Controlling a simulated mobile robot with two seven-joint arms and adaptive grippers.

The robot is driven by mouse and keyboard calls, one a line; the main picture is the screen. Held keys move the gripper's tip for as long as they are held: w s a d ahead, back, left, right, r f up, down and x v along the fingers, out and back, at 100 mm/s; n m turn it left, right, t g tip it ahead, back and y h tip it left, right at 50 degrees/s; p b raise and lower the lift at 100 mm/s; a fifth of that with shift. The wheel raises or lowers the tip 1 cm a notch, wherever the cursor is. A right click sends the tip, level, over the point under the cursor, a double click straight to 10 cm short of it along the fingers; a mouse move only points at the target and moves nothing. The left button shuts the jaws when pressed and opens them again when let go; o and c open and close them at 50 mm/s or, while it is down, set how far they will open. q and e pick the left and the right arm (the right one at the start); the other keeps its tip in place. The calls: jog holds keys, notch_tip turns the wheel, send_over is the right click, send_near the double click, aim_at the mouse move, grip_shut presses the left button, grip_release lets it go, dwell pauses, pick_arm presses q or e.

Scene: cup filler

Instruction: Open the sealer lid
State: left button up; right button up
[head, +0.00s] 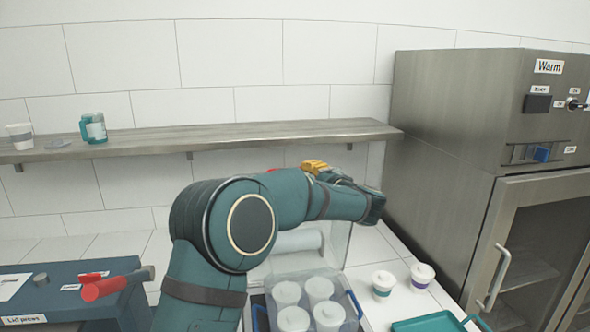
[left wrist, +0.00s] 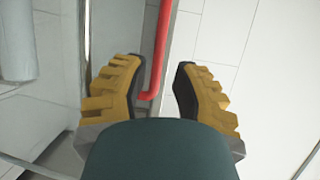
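The sealer is partly hidden behind my left arm. Its clear lid (head: 338,243) shows as a see-through panel standing up behind the cups, beside a pale roll (head: 299,241). My left gripper (head: 316,167) is high above it, its yellow fingers partly hidden by the arm. In the left wrist view my left gripper (left wrist: 158,92) is open. A red handle bar (left wrist: 160,50) on the clear panel reaches between the fingertips, nearer the left finger, with a gap to the right one. My right gripper is not in view.
Several white cups (head: 319,288) sit in a blue-handled holder in front. Two cups (head: 383,280) and a teal tray (head: 428,322) are to the right. A shelf (head: 220,137) runs behind.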

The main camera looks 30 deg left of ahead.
pick_arm(q)
jog(key=x, duration=0.6)
jog(key=shift+w+a+p, duration=0.1)
jog(key=shift+p, duration=0.2)
grip_shut()
